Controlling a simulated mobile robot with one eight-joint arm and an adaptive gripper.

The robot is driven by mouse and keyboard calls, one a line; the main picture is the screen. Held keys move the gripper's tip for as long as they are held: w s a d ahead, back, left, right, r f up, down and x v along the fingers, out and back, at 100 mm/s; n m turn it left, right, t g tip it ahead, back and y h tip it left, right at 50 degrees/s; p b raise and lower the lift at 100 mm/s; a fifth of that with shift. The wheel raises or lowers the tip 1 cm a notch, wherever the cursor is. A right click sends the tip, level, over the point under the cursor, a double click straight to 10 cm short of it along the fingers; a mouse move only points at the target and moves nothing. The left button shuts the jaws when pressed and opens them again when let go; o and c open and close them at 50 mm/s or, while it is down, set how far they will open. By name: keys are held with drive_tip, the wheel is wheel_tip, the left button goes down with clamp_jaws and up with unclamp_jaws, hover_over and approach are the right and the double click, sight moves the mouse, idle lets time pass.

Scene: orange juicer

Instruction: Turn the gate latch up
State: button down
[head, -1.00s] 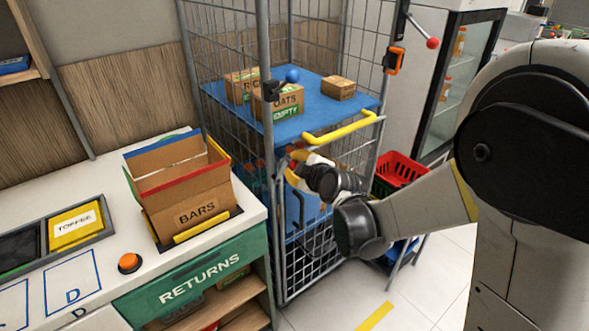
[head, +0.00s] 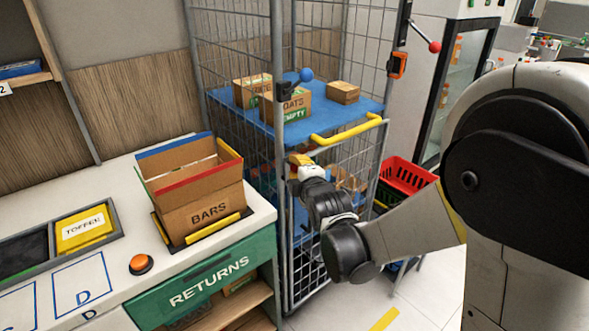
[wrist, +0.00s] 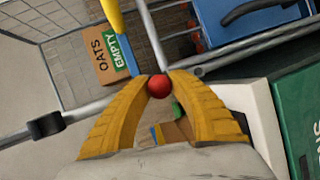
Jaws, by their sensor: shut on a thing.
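My gripper (wrist: 159,84) has its yellow fingers shut on a red ball knob (wrist: 159,88), which sits between the fingertips in the wrist view. The knob appears to belong to the gate latch; its lever is mostly hidden by the fingers. In the head view my gripper (head: 298,160) is at the front left post of the wire cage, just below the blue shelf (head: 240,122), and hides the knob. The half-height gate (head: 345,160) has a yellow top handle (head: 345,131) and stands across the cage front.
Boxes, including the OATS box (head: 296,108), and a blue ball (head: 306,74) are on the shelf. A black clamp (wrist: 45,126) is on the post.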

drive_tip(key=shift+a, duration=0.1)
drive_tip(key=c, duration=1.7)
unclamp_jaws()
drive_tip(key=o, duration=0.6)
drive_tip(key=shift+s+a+r, duration=0.1)
drive_tip(key=shift+s+a, duration=0.05)
drive_tip(key=shift+s, duration=0.1)
drive_tip(key=shift+c, duration=0.2)
drive_tip(key=shift+w, duration=0.1)
drive_tip(key=v, duration=1.2)
